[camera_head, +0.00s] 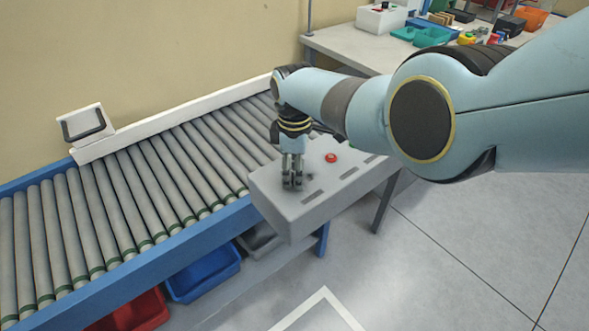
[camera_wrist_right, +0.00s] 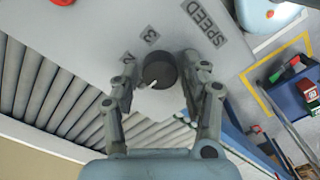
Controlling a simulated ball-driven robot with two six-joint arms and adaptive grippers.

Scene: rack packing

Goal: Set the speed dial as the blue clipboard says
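The black speed dial (camera_wrist_right: 159,69) sits on the grey control panel (camera_wrist_right: 90,18), with a white pointer mark toward the lower left in the right wrist view. In the head view my right gripper (camera_head: 292,184) points down over the panel's left part and hides the dial. I cannot make out a blue clipboard. My left gripper is out of view.
A red button (camera_head: 331,157) is on the panel, right of the gripper. The roller conveyor (camera_head: 150,185) runs behind it. Blue (camera_head: 203,275) and red (camera_head: 140,313) bins sit below. A white-framed device (camera_head: 84,124) stands at the conveyor's far edge. A cluttered table (camera_head: 345,45) is behind.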

